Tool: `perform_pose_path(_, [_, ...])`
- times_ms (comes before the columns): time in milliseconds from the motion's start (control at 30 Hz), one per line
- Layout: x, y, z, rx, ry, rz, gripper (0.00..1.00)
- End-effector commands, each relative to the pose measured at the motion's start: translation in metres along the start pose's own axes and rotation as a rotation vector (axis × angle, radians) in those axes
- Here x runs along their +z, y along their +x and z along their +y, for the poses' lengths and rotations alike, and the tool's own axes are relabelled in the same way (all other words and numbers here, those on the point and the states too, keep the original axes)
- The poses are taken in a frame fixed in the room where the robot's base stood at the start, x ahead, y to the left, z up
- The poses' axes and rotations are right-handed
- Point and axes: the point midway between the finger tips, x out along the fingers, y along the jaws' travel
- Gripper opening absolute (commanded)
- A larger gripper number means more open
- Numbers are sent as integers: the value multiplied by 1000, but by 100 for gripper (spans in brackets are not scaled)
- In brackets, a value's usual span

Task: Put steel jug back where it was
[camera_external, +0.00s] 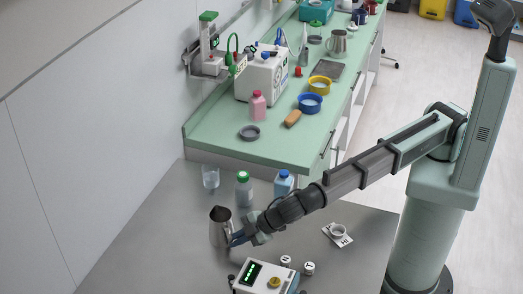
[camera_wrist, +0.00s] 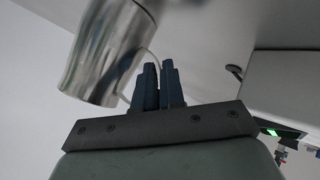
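A steel jug (camera_external: 220,232) is at the left of the grey table in the outside view and looks upright. I cannot tell whether its base touches the table. My gripper (camera_external: 238,237) is at the jug's right side, low on its body, on the handle side. In the wrist view, the jug's shiny body (camera_wrist: 108,55) fills the upper left. The blue fingers (camera_wrist: 159,82) are close together, with the jug's thin handle (camera_wrist: 151,56) running down between them. A second steel jug (camera_external: 338,43) stands on the green counter at the back.
On the grey table (camera_external: 165,255), a clear glass (camera_external: 210,177), a green-capped bottle (camera_external: 244,188) and a blue-capped bottle (camera_external: 284,184) stand behind the jug. A device with a lit display (camera_external: 262,277) is in front right. The table's left side is clear.

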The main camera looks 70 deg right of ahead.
Motion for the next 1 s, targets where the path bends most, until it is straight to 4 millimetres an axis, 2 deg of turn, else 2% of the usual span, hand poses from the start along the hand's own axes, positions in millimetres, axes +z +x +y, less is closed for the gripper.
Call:
perform_pose_path(33, [0, 0, 0, 0, 0, 0, 14])
perform_pose_path(200, [0, 0, 0, 0, 0, 0, 30])
perform_pose_path(567, [-2, -5, 2, 0, 1, 1, 31])
perform_pose_path(767, [0, -34, 2, -1, 0, 2, 31])
perform_pose_path(1000, [0, -79, 2, -1, 0, 3, 31])
